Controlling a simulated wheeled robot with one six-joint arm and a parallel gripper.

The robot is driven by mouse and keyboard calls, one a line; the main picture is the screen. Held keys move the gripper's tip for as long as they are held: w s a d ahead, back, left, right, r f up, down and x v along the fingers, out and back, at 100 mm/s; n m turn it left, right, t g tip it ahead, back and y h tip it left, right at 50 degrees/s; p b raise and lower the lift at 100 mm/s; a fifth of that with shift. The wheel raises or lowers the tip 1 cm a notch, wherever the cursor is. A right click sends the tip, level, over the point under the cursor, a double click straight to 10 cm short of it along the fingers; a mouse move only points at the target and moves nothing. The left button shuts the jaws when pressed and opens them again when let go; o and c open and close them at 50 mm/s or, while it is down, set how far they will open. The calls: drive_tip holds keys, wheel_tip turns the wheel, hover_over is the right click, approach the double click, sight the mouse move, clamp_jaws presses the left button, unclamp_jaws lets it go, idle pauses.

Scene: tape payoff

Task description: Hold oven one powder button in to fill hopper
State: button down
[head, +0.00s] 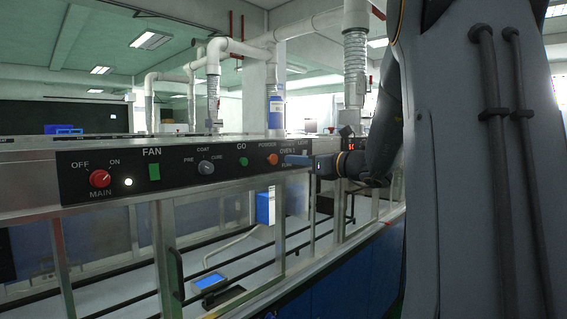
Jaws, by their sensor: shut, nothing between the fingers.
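The black control panel (225,180) runs along the top front edge of the oven. Its orange POWDER button (272,159) sits toward the right end, next to the OVEN 1 label. The fingertips are just right of the orange button and partly cover the lettering there. I cannot tell whether they touch the button or stand a little off the panel. A clear container with a blue label (276,112) stands above the panel behind the button; its fill level is not clear.
Left of the orange button are a green GO button (243,162), a grey COAT knob (206,167), a green FAN switch (154,172) and a red MAIN knob (100,179). A lit white lamp (128,182) is beside MAIN. Metal-framed clear panels (215,235) lie below. My arm hides the right side.

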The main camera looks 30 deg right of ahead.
drive_tip(key=b+v, duration=0.2)
drive_tip(key=v, duration=0.5)
drive_tip(key=shift+s, duration=0.3)
drive_tip(key=shift+f, duration=0.1)
drive_tip(key=s+a+f+n+g, duration=0.3)
drive_tip(key=a+f+n+g, duration=0.2)
drive_tip(key=a+f, duration=0.5)
drive_tip(key=s+a+f+n+g, duration=0.3)
drive_tip(key=a+f+n+g, duration=0.4)
drive_tip(key=f, duration=0.6)
drive_tip(key=s+a+f+n+g+h, duration=0.2)
drive_tip(key=s+a+f+n+h, duration=0.1)
drive_tip(key=s+f+n, duration=0.5)
drive_tip(key=s+a+f+n+g+h, duration=0.2)
drive_tip(key=s+f+n, duration=0.6)
drive_tip(key=n, duration=0.4)
drive_tip(key=shift+s+a+f+h, duration=0.15)
drive_tip(key=shift+a+f+h, duration=0.45)
drive_tip(key=shift+a, duration=0.45)
drive_tip(key=shift+d, duration=0.1)
